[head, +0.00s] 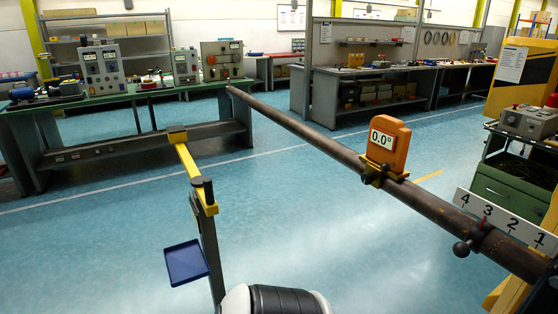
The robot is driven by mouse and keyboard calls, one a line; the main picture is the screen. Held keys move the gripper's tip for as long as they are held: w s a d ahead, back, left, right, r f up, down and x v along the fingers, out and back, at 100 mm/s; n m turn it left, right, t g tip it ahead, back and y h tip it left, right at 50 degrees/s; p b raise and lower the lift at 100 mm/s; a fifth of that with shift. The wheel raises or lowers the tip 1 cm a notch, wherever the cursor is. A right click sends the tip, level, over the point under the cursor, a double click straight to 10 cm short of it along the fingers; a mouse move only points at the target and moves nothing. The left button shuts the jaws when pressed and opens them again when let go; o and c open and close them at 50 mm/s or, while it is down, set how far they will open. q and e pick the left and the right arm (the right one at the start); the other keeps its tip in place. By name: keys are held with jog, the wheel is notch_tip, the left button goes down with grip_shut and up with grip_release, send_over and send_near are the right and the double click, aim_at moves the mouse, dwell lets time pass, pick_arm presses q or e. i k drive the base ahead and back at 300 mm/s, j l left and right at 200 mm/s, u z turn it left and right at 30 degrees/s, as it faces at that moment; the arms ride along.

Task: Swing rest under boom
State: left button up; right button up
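The boom (320,132) is a long dark pipe running from the lower right up to its far end left of centre. An orange angle gauge (386,146) reading 0.0° is clamped on it. The rest is a yellow arm (187,163) on a grey post (212,255), with a dark-topped cradle (177,134) at its far end and a black handle (208,190) near the post. In the picture the rest lies left of the boom, apart from it. Neither of my grippers is in view; a white and black part of mine shows at the bottom edge.
A blue tray (186,262) is beside the post. A green cabinet (505,190) stands at right. Workbenches line the back; blue floor between is clear.

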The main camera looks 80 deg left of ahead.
aim_at(202, 185)
jog(key=u, duration=3.35)
jog(key=i+j, duration=0.4)
jog(key=i+j+u, duration=0.1)
jog(key=i+j, duration=0.3)
jog(key=i, duration=0.2)
jog(key=i+j, duration=0.35)
jog(key=i, duration=0.15)
jog(key=i+j+u, duration=0.1)
jog(key=i+j, duration=0.25)
jog(key=i, duration=0.2)
jog(key=i+j, duration=0.35)
jog(key=i, duration=0.15)
